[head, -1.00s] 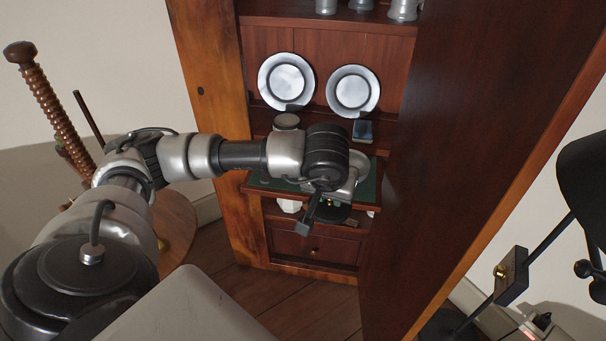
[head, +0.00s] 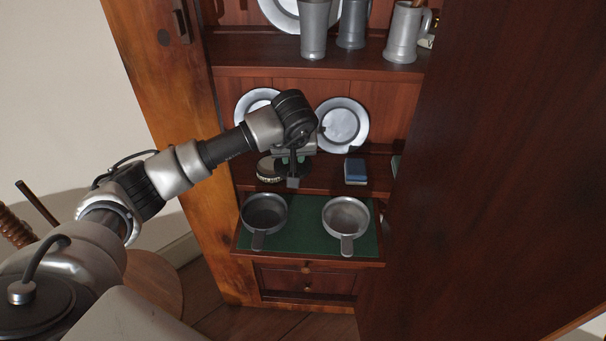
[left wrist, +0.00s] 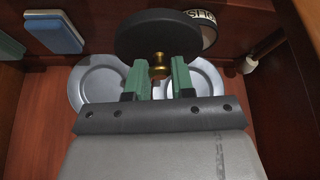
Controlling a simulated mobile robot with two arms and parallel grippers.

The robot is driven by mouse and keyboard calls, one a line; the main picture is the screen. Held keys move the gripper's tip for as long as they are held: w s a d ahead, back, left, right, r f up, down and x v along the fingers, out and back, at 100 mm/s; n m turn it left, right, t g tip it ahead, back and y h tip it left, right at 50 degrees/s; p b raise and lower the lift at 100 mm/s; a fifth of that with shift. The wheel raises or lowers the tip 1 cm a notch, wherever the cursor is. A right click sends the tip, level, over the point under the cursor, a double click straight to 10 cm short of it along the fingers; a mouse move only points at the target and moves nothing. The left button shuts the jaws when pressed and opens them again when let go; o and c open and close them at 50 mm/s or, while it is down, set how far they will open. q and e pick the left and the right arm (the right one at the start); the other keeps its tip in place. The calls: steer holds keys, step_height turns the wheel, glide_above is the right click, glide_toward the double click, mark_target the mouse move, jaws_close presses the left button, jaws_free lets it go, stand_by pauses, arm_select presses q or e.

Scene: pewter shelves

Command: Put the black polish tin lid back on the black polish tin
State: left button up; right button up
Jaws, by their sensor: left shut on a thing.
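My left gripper (head: 292,160) is in front of the cabinet's middle shelf. In the left wrist view its green-padded fingers (left wrist: 160,78) are shut on the brass knob of the black polish tin lid (left wrist: 158,32). The lid is a dark disc, mostly hidden by the gripper in the head view. The black polish tin (head: 265,172) stands on the shelf just left of the gripper, with pale lettering on its side. It also shows in the left wrist view (left wrist: 208,34), partly hidden by the lid. The lid appears off the tin, beside it. My right gripper is out of view.
A blue block (head: 355,170) sits on the same shelf to the right. Two pewter plates (head: 343,125) lean behind. Below, two pans (head: 346,215) rest on a green-lined pull-out (head: 305,240). Tankards (head: 403,35) stand above. A large dark door (head: 490,150) bounds the right.

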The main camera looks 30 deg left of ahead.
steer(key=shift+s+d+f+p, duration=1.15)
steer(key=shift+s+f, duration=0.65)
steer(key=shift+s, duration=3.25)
arm_select(q)
steer(key=shift+w+a+f+n+g+y+b, duration=0.25)
steer(key=shift+w+a+n, duration=0.4)
steer(key=shift+a, duration=0.7)
steer(key=shift+w+a+f+n+g+y+b, duration=0.1)
steer(key=shift+w+a+n+g+y+b, duration=0.2)
steer(key=shift+a+n, duration=0.8)
steer(key=shift+w+a+f+n+g+y+b, duration=0.2)
steer(key=shift+w+a+n, duration=0.35)
steer(key=shift+a, duration=1)
steer(key=shift+f+b, duration=0.65)
steer(key=shift+f, duration=0.05)
steer(key=shift+f+b, duration=0.45)
steer(key=shift+f, duration=0.55)
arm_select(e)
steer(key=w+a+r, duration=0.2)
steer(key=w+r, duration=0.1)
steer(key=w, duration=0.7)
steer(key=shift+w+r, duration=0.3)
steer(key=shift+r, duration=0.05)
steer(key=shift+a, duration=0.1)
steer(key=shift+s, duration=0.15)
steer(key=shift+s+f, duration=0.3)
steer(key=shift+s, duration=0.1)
